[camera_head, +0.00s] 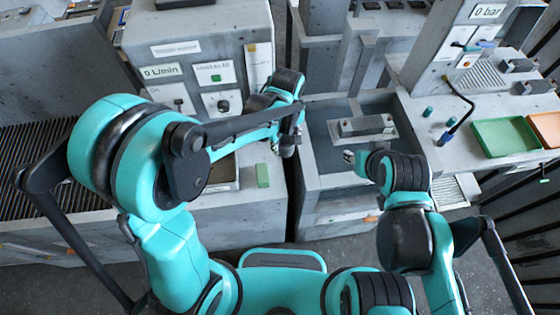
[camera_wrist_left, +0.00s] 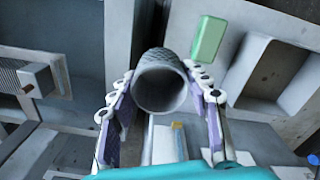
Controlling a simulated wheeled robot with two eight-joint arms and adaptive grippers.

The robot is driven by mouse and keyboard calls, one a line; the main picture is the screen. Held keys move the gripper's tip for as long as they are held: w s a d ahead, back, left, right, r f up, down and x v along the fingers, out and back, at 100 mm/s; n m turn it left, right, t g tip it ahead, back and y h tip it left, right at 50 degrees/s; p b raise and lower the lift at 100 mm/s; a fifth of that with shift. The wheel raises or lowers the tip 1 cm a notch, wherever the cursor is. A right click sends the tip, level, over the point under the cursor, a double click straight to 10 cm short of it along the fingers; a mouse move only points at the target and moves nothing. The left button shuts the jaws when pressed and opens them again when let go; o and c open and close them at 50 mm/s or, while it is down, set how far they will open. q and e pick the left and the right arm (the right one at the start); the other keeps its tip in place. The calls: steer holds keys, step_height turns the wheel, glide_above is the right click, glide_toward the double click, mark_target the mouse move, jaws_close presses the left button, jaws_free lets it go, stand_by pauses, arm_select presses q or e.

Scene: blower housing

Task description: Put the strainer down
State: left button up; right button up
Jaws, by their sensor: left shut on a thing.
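The strainer (camera_wrist_left: 162,88) is a grey, mesh-walled cylinder with an open round end facing the left wrist camera. The two fingers of my left gripper (camera_wrist_left: 160,112) are shut on it, one on each side. In the head view my left gripper (camera_head: 288,142) is over the right edge of the grey bench, near the gap before the sink-like basin. The strainer is hard to make out there. My right gripper (camera_head: 352,157) is mostly hidden by its own arm, at the basin's right side, and its fingers cannot be read.
A green block (camera_head: 262,175) lies on the bench close to my left gripper; it also shows in the left wrist view (camera_wrist_left: 210,38). A grey metal block (camera_head: 362,127) sits in the basin (camera_head: 318,120). Green (camera_head: 505,137) and orange (camera_head: 547,128) trays lie at the right.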

arm_select(q)
steer(key=w+a+f, duration=0.2)
steer(key=a, duration=0.1)
steer(key=w+a+f+b, duration=0.1)
steer(key=w+a+f, duration=0.1)
steer(key=a, duration=0.1)
steer(key=w+a+f, duration=0.2)
steer(key=a+f, duration=0.1)
steer(key=shift+w+a+b, duration=0.15)
steer(key=shift+a+b, duration=0.05)
steer(key=shift+b, duration=0.1)
steer(key=shift+f+b, duration=0.45)
steer(key=shift+f, duration=1.55)
steer(key=shift+f, duration=0.1)
steer(key=o, duration=1.2)
steer(key=shift+o, duration=0.2)
